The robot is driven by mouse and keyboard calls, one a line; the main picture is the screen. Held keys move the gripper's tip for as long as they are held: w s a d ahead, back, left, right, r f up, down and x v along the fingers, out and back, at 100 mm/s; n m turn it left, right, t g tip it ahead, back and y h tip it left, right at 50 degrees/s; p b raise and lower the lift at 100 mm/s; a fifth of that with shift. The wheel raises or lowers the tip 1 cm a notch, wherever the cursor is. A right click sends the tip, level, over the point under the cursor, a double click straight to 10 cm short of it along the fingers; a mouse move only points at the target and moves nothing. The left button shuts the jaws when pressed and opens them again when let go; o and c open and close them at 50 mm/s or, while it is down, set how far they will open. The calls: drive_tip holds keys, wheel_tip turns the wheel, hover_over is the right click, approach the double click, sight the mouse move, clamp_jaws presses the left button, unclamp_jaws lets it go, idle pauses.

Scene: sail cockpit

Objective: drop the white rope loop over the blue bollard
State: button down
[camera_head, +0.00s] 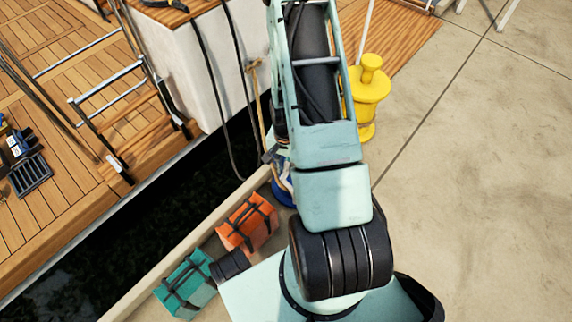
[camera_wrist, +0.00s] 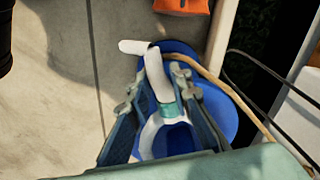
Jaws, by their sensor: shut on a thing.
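The blue bollard (camera_wrist: 222,112) stands below my gripper in the wrist view. In the head view only a bit of its blue base (camera_head: 284,194) shows beside my arm. My gripper (camera_wrist: 158,86) is shut on the white rope loop (camera_wrist: 154,72), which runs up between the fingers. The loop has a teal band, and its lower part curves in front of blue bollard surface. A white end sticks out to the upper left. I cannot tell whether the loop is around the bollard or only above it. The gripper is hidden behind my arm in the head view.
A yellow bollard (camera_head: 368,97) stands on the quay behind my arm. An orange bag (camera_head: 247,222) and a teal bag (camera_head: 186,283) lie along the quay edge. A tan rope (camera_wrist: 232,92) runs toward the boat. Dark water lies beyond the edge; the concrete at right is clear.

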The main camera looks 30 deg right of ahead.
drive_tip(key=c, duration=1.7)
unclamp_jaws()
wheel_tip(320, 180, up, 12)
drive_tip(key=shift+a+f, duration=0.1)
drive_tip(key=shift+s, duration=0.1)
